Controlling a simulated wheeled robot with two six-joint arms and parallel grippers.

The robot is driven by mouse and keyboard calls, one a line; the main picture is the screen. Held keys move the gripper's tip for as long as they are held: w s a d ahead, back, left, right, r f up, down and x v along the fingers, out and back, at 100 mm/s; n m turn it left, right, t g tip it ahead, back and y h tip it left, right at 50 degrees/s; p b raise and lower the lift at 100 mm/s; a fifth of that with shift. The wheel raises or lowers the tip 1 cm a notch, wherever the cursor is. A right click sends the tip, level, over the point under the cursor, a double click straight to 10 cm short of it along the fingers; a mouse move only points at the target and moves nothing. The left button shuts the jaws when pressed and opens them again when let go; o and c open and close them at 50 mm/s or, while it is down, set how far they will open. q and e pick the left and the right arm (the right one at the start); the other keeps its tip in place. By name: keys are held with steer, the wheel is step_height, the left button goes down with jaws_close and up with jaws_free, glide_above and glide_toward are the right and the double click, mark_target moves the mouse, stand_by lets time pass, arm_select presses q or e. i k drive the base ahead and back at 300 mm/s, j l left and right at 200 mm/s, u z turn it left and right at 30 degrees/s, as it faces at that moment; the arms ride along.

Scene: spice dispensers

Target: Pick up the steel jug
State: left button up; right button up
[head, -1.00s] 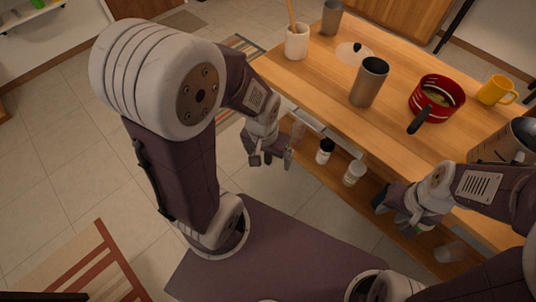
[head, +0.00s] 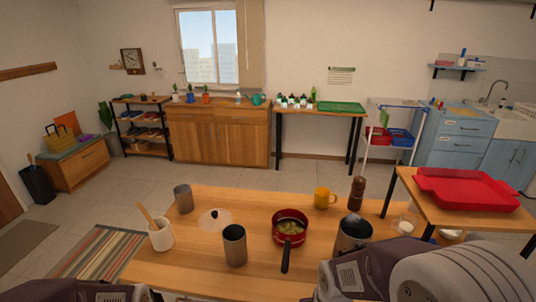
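A steel vessel with a dark top (head: 352,235), which looks like the steel jug, stands upright on the near wooden table (head: 200,272), right of the red pot. My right arm partly covers its lower side. A plain steel cylinder (head: 235,246) stands left of the red pot, and a smaller grey metal cup (head: 183,199) stands farther back on the left. Parts of my arms show along the bottom edge, but the fingers of both grippers are out of view.
A red pot (head: 290,228) with its handle toward me, a yellow mug (head: 324,198), a brown mill (head: 357,193), a glass lid (head: 215,219) and a white utensil crock (head: 161,236) share the table. A red tray (head: 470,190) lies on a raised surface at right.

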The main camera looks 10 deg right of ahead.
mark_target(353, 229)
steer(key=z, duration=1.2)
